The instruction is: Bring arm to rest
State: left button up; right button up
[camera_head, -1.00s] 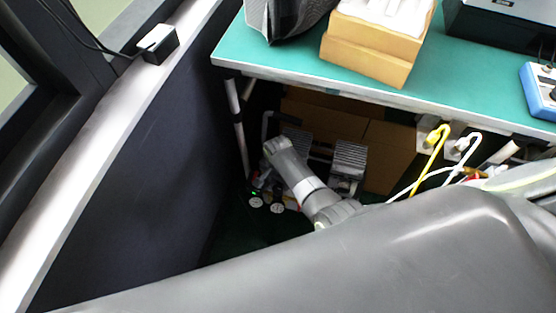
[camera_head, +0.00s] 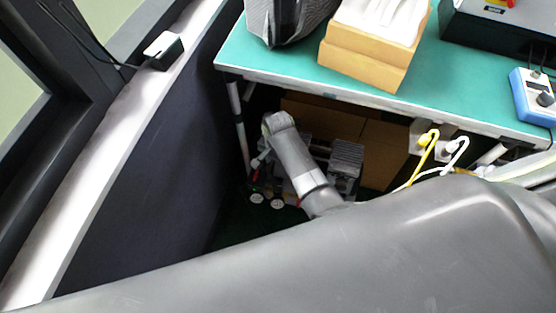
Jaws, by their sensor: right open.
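My right arm (camera_head: 300,165), grey with a pale band, reaches under the green-topped table, its bent joint near the table's left leg. My right gripper (camera_head: 259,166) is small and dark below that joint, with a bit of red and white near it. It is open, and I see nothing held in it. Its fingertips are hard to make out in the shadow. My left gripper is not in view. A large smooth grey surface fills the lower foreground and hides the rest of the arm.
The green tabletop (camera_head: 300,66) carries a cardboard box (camera_head: 366,58), a dark bag (camera_head: 285,20) and a blue device (camera_head: 534,98). Yellow (camera_head: 427,150) and white cables hang at its front edge. A dark partition (camera_head: 150,165) stands left. Grey ribbed blocks (camera_head: 346,160) and brown boxes sit under the table.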

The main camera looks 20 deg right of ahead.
dwell(0.5)
jog(key=s+d+f+n+p, duration=0.3)
jog(key=s+d+f, duration=0.1)
jog(key=s+f, duration=0.4)
jog(key=s+d+f+n+p, duration=0.25)
jog(key=s+d+f, duration=0.25)
jog(key=s, duration=0.5)
jog(key=s+d+f+n+p, duration=0.1)
jog(key=s+d, duration=0.1)
jog(key=s, duration=0.5)
jog(key=s+d+f+n+p, duration=0.1)
jog(key=s+d+n, duration=0.1)
jog(key=s, duration=0.5)
jog(key=s+d+n+t+h+p, duration=0.1)
jog(key=s+d+p, duration=0.1)
jog(key=s, duration=0.5)
jog(key=shift+d+f, duration=0.4)
jog(key=shift+d, duration=0.4)
jog(key=shift+w, duration=0.1)
